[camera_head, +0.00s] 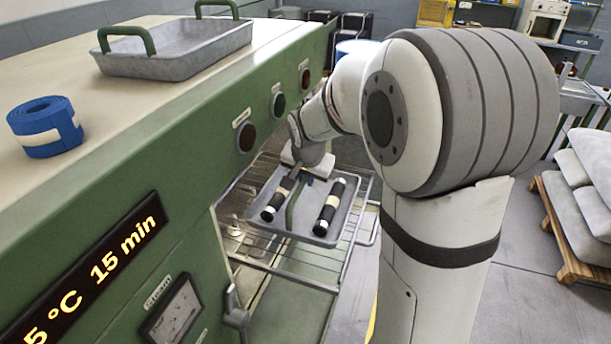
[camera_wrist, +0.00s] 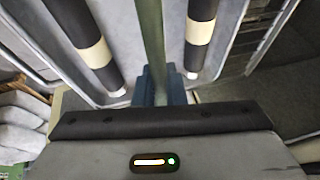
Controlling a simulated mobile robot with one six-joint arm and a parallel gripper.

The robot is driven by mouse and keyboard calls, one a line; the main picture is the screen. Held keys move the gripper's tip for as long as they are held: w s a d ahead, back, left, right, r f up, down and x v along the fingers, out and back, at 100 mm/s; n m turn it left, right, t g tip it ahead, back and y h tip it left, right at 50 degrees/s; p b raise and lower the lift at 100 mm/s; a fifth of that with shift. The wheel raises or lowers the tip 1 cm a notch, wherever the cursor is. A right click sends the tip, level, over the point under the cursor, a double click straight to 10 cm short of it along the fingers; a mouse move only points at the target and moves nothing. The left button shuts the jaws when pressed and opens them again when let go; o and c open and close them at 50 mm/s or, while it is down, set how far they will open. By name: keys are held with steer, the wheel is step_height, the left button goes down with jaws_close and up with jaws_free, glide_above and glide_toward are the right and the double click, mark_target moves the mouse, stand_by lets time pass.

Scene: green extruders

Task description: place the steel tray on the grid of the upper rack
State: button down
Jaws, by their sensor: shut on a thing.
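The steel tray (camera_head: 306,208) is a shallow grey pan with a green handle (camera_head: 291,207). Two black rolls with pale bands, a left one (camera_head: 275,200) and a right one (camera_head: 329,207), lie in it. My gripper (camera_head: 303,174) is at the tray's far side, shut on the green handle. In the wrist view the blue fingers (camera_wrist: 160,86) close around the handle (camera_wrist: 151,35), with a roll on each side. The tray is at the pulled-out upper rack's wire grid (camera_head: 360,240); I cannot tell whether it rests on the wires or hangs just above.
The green oven (camera_head: 120,160) stands close on the left, with knobs and a lit display. A second steel tray (camera_head: 180,62) and a blue tape roll (camera_head: 45,126) sit on top. Pale sacks (camera_head: 585,175) lie on a pallet at the right. Open floor lies between.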

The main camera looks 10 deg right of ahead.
steer(key=c, duration=1.9)
jaws_free()
steer(key=shift+f, duration=0.15)
steer(key=shift+c, duration=0.2)
steer(key=o, duration=0.4)
steer(key=shift+o, duration=0.2)
